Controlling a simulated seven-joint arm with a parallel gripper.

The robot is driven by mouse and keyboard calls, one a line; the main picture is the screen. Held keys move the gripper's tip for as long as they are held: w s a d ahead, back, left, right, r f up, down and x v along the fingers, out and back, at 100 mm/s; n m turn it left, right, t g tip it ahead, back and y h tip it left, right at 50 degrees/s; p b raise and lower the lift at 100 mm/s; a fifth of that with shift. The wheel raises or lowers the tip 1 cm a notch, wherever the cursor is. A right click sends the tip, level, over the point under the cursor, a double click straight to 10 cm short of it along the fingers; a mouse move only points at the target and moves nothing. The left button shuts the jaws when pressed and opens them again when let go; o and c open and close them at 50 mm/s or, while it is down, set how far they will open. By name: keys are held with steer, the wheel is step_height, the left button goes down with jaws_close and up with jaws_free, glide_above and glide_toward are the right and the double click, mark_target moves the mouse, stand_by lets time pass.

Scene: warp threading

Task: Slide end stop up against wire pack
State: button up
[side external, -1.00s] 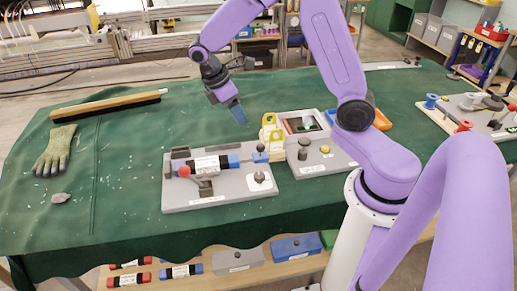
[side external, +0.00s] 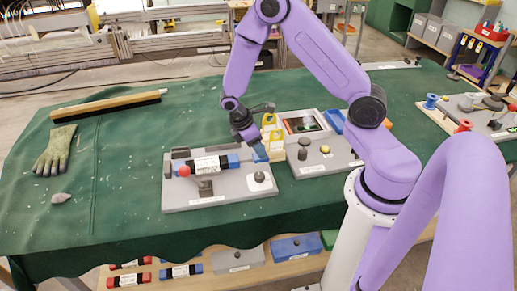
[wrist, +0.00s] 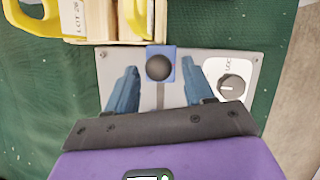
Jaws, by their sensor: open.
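The end stop (wrist: 174,62) is a blue block with a round dark knob on top, sitting at the slot of a grey fixture plate (side external: 225,199). My gripper (wrist: 160,74) is open above it, its two blue fingers apart, with the knob showing between the fingertips. In the side view my gripper (side external: 258,153) is low at the plate's right end and largely hides the end stop. The wire pack (side external: 207,165), dark with a white label and blue ends, lies on the fixture to the left. I cannot tell whether the fingers touch the end stop.
A dial (wrist: 231,87) on a white label is right of the end stop in the wrist view. A yellow-handled wooden box (wrist: 102,22) stands close by. A second grey unit with a screen (side external: 302,125) is behind right. A glove (side external: 54,149) and brush (side external: 105,105) lie left.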

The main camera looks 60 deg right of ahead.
steer(key=shift+x, duration=0.85)
jaws_close()
steer(key=shift+w+a, duration=1)
steer(key=shift+a, duration=0.15)
jaws_free()
steer(key=shift+r, duration=0.1)
